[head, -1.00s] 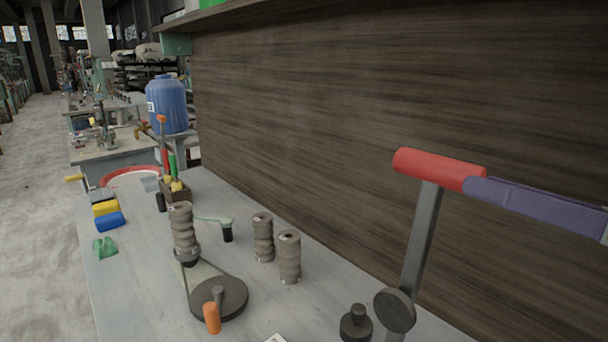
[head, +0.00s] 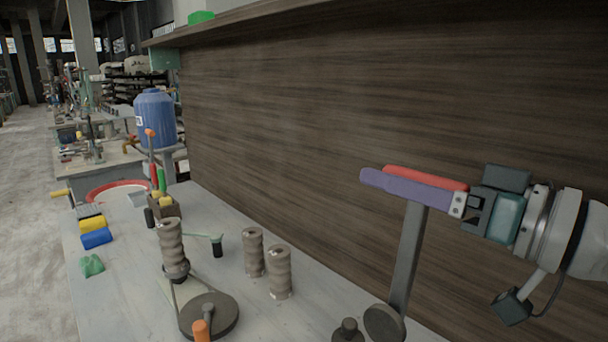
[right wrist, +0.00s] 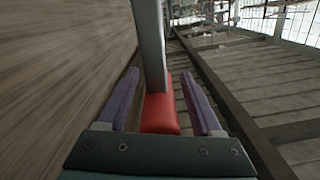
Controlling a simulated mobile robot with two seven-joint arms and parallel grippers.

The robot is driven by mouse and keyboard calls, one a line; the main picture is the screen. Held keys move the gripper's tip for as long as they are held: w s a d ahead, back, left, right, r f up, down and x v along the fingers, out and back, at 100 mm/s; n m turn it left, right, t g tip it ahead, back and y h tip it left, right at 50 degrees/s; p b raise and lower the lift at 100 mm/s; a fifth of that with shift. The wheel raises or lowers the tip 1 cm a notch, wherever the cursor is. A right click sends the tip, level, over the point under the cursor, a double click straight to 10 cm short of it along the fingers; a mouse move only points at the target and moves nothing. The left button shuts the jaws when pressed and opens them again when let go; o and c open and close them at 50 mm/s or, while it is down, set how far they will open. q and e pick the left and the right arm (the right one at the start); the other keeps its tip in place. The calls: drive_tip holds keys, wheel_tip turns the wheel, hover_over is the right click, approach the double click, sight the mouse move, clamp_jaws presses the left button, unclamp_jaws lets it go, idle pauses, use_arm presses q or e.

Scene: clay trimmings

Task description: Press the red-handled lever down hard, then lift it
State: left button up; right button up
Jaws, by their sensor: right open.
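The lever has a red handle (head: 428,177) on top of a grey metal bar (head: 407,260), which rises from a round dark pivot (head: 384,323) and leans slightly right. My right gripper (head: 376,173) comes in from the right, level with the handle. Its purple near finger hides most of the handle. In the right wrist view, the red handle (right wrist: 160,114) lies between the two open purple fingers, with a visible gap on each side. The grey bar (right wrist: 149,45) also shows there, beyond the handle. My left gripper is not in view.
A wooden panel (head: 300,130) stands close behind the lever. A dark knob (head: 348,331) sits left of the pivot. Ribbed grey cylinders (head: 279,272), a dark wheel (head: 215,318) and an orange-handled piece (head: 200,331) occupy the bench to the left. Space above the handle is clear.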

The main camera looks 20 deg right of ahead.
clamp_jaws()
idle(0.5)
idle(0.9)
